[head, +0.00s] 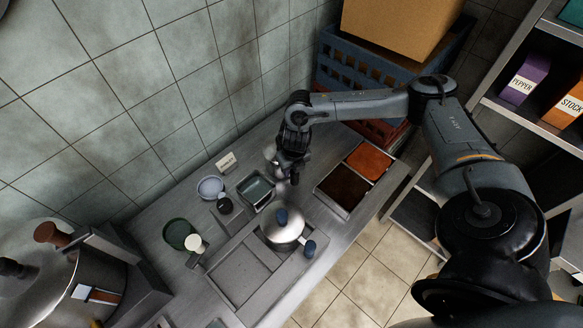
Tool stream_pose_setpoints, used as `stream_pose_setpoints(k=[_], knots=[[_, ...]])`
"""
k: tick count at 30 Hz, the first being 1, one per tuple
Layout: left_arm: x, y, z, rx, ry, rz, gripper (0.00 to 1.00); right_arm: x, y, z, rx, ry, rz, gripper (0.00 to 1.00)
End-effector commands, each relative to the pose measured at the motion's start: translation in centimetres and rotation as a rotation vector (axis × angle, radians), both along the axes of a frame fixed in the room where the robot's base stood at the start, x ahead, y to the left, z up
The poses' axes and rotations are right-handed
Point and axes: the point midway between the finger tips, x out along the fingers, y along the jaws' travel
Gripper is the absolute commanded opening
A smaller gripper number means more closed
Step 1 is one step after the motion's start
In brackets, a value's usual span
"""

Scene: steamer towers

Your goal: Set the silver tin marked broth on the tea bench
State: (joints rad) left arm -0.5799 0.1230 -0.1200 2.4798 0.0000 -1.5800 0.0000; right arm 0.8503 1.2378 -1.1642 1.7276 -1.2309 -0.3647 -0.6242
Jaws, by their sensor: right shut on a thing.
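My right gripper (289,175) hangs over the back of a grey metal bench (325,165), pointing down. It is shut on a small silver thing (270,153), mostly hidden by the fingers. No broth marking can be read on it. I cannot tell whether it touches the bench. A small white card (226,162) stands at the bench's back edge by the wall; its writing is too small to read. My left gripper is not in view.
On the bench are a silver pot with blue knobs (283,228), a pale blue bowl (210,187), a green bowl (178,233), a square dish (256,189) and a brown and orange tray (343,187). A large steel pot (35,285) stands left. Shelves (480,130) and crates (350,70) stand right and behind.

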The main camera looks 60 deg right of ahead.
Motion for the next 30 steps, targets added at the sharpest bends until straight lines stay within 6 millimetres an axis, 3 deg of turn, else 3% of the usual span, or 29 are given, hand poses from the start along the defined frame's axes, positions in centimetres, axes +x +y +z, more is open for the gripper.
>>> stream_pose_setpoints(k=[11,12,18,30], knots=[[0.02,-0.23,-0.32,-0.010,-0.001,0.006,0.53,0.12,-0.01,-0.45,0.000,-0.004,-0.001,0.00],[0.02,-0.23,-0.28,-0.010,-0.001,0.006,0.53,0.13,-0.02,-0.42,0.000,-0.004,-0.001,0.32],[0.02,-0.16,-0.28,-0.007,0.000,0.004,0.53,0.09,-0.03,-0.43,-0.001,-0.003,-0.001,0.59],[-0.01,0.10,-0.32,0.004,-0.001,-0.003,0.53,-0.03,0.00,-0.47,0.001,0.001,0.000,0.59]])
